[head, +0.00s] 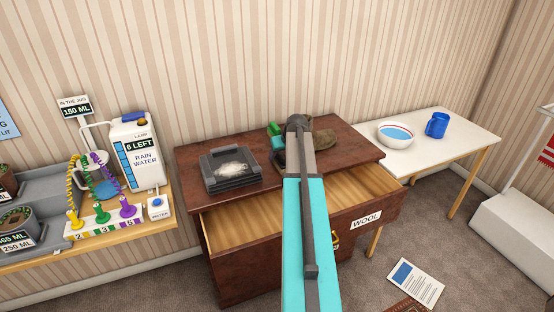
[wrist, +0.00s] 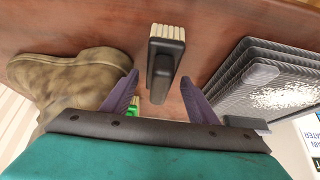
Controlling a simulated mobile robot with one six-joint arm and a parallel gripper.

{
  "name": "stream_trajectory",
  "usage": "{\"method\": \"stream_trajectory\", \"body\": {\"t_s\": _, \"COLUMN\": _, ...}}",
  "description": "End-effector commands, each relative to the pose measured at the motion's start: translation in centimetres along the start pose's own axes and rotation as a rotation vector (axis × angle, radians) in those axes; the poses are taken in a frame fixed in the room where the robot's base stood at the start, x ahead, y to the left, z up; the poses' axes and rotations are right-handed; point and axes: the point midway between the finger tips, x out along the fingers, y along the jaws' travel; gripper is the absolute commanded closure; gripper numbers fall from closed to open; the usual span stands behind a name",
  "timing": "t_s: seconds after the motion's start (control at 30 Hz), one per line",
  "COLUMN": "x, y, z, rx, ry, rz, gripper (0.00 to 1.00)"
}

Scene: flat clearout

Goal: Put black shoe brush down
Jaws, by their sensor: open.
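The black shoe brush (wrist: 166,60) shows in the wrist view, a dark handle and body with pale bristles along one edge. It appears to rest on the brown dresser top (wrist: 215,20), which also shows in the head view (head: 335,135). My gripper (wrist: 161,82) is open, its two purple fingers spread to either side of the brush's near end, with gaps visible on both sides.
A small green object (head: 275,130) is near the boot. The drawer marked WOOL (head: 366,219) is pulled open, its visible inside bare.

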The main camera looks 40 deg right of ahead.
Motion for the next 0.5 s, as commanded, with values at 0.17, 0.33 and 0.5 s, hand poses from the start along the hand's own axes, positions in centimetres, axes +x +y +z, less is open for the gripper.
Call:
{"method": "stream_trajectory", "body": {"t_s": 0.17, "x": -2.3, "y": 0.0, "z": 0.1, "rx": 0.0, "ry": 0.002, "rz": 0.001, "gripper": 0.46}}
{"method": "stream_trajectory", "body": {"t_s": 0.33, "x": -4.4, "y": 0.0, "z": 0.1, "rx": 0.0, "ry": 0.002, "rz": 0.001, "gripper": 0.46}}
{"method": "stream_trajectory", "body": {"t_s": 0.5, "x": -6.5, "y": 0.0, "z": 0.1, "rx": 0.0, "ry": 0.002, "rz": 0.001, "gripper": 0.46}}
